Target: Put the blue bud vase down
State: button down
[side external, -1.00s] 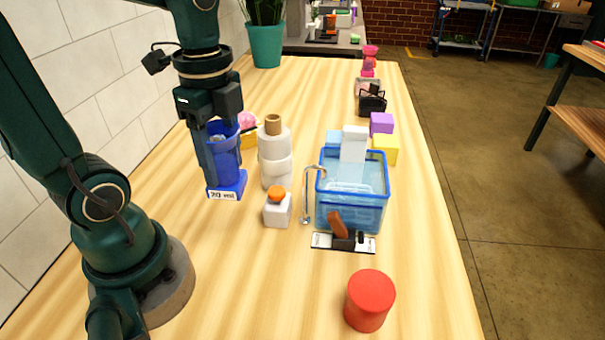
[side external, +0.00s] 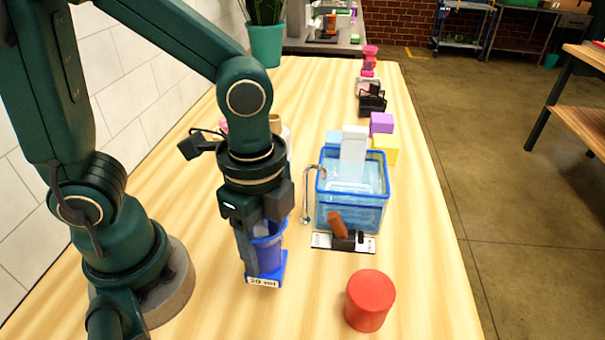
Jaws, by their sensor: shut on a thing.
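The blue bud vase (side external: 271,254) is a translucent blue vessel on a square blue base with a white label on its front edge. My gripper (side external: 257,252) points down and is shut on it. The vase is upright, in front of and to the left of the blue water basin, apart from it. I cannot tell whether its base touches the table (side external: 215,310) or hangs just above it. My wrist and fingers hide the vase's upper left part.
The basin (side external: 350,205) holds a white block, with a metal spout at its left. A black-and-white panel with a brown lever (side external: 338,224) lies before it. A red cylinder (side external: 370,300) stands at front right. White rolls are mostly hidden behind my arm.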

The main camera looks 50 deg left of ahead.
aim_at(268, 267)
jog(key=shift+d+f, duration=0.2)
jog(key=shift+f, duration=1.95)
jog(key=shift+f, duration=0.1)
jog(key=shift+c, duration=1.3)
grip_release()
